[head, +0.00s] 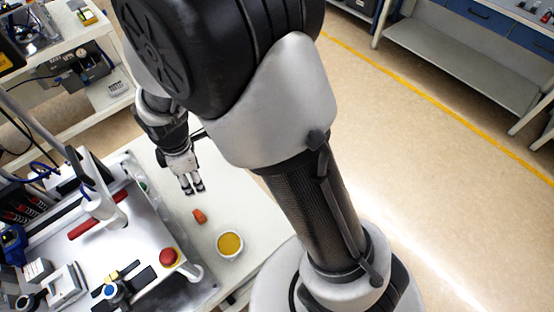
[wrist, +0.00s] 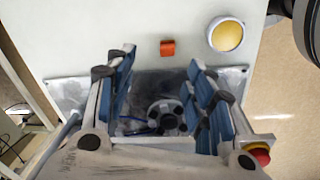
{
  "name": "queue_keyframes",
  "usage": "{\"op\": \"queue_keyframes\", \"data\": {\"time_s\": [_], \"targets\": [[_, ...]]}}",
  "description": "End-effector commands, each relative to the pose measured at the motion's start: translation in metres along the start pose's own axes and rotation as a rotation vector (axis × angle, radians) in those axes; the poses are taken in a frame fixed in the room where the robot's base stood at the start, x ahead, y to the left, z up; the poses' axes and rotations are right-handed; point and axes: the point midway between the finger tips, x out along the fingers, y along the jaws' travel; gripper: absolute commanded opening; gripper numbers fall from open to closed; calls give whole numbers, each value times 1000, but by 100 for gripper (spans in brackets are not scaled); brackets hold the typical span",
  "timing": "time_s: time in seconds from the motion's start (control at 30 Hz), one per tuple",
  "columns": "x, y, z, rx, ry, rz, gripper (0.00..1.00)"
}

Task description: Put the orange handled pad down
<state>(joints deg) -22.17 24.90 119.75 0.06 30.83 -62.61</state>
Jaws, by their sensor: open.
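The orange pad (head: 199,216) lies on the pale tabletop (head: 222,199). It is small, and its handle cannot be made out. In the wrist view the orange pad (wrist: 167,48) shows beyond the fingertips, roughly midway between them. My gripper (head: 194,189) is above the table, up the picture from the pad and apart from it. In the wrist view my gripper (wrist: 160,65) has its two blue-padded fingers spread wide, with nothing held between them.
A round white dish with a yellow inside (head: 229,244) stands to the right of the pad. A metal machine plate (head: 138,247) with a red button (head: 169,257) lies to the left. Bare tabletop surrounds the pad. A yellow line (head: 440,102) crosses the floor at right.

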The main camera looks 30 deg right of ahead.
Motion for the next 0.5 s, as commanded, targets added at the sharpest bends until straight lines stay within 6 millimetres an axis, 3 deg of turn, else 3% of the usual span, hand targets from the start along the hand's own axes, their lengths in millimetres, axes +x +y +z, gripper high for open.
{"op": "queue_keyframes", "data": {"time_s": [0.03, 0.2, 0.4, 0.5], "targets": [[-31, 2, 14, 100, 14, 31, 49], [-110, -16, 61, 449, 52, 99, 49], [-178, -61, 112, 856, 115, 174, 49], [-200, -88, 134, 1053, 154, 210, 49]]}}
